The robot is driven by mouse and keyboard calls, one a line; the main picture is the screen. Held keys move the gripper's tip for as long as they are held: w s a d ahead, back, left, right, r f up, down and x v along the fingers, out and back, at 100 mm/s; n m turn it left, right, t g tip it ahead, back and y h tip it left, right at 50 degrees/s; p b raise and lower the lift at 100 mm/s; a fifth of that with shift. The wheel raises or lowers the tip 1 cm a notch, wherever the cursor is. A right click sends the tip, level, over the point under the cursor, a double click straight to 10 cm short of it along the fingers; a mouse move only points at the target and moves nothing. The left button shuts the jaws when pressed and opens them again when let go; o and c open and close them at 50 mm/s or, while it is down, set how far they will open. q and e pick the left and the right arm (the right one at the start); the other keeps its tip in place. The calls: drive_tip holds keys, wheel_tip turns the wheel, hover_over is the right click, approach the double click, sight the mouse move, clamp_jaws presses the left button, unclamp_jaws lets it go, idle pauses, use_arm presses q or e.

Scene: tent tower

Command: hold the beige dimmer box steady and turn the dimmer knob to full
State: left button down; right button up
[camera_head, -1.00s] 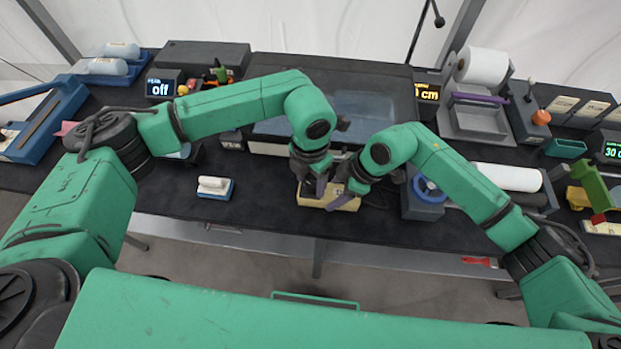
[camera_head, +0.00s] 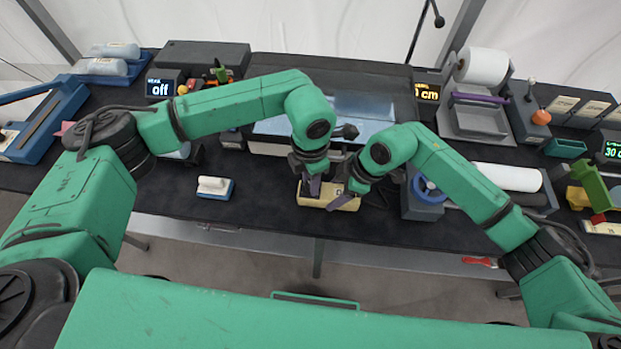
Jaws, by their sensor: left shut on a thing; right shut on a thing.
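The beige dimmer box (camera_head: 325,202) sits near the front edge of the dark table, in the middle of the head view. My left gripper (camera_head: 313,190) is shut on the box at its left part. My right gripper (camera_head: 342,197) comes in from the right and is shut at the box's right part, over the top. The dimmer knob is hidden by the grippers, so I cannot make it out, though the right fingers are where it would be covered.
Behind the box is a wide panel (camera_head: 375,106), now lit pale blue. A white-and-blue block (camera_head: 214,187) lies to the left. A grey block with a blue ring (camera_head: 427,190) stands close on the right. The table's front edge is just before the box.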

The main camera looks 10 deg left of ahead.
use_arm(q)
drive_tip(key=shift+m, duration=1.9)
drive_tip(key=c, duration=0.6)
unclamp_jaws()
wheel_tip(320, 180, up, 12)
drive_tip(key=shift+r, duration=0.1)
